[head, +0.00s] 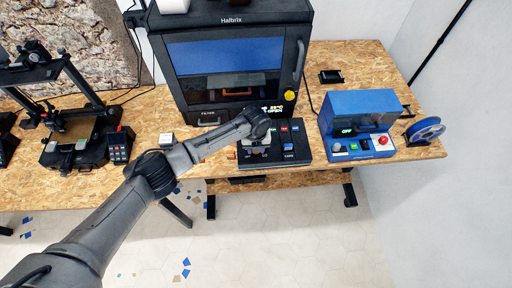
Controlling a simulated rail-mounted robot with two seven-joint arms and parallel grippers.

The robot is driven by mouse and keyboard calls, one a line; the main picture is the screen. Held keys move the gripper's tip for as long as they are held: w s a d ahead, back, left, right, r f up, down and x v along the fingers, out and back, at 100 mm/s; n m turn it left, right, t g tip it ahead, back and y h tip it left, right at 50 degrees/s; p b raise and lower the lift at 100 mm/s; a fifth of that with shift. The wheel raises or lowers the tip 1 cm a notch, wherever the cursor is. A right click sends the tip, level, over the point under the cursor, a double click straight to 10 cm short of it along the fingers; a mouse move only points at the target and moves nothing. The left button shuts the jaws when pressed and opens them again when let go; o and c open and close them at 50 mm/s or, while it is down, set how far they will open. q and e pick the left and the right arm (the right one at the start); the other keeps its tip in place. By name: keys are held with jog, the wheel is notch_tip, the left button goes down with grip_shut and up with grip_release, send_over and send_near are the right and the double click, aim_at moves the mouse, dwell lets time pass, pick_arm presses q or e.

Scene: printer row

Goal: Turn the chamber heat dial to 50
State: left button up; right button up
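A black control panel (297,151) lies on the wooden bench in front of the large dark printer cabinet (235,60). Small coloured controls and labels, red and blue among them, show on its right half. My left arm reaches in from the lower left, and its gripper (257,154) points down over the panel's left part. The gripper and wrist cover that part, so the chamber heat dial and its setting are hidden. I cannot tell whether the fingers are open or touch anything. My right gripper is not in view.
A blue box with an "OFF" display (359,110) and red button (383,141) stands right of the panel. A blue spool (426,129) sits at the bench's right end. An open-frame printer (75,130) stands left. The white wall closes the right side.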

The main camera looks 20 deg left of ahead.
pick_arm(q)
jog(key=shift+r+m, duration=0.1)
jog(key=shift+m, duration=0.2)
jog(key=shift+d, duration=0.1)
jog(key=o, duration=0.9)
jog(key=shift+r+b, duration=1)
jog(key=shift+r, duration=5.85)
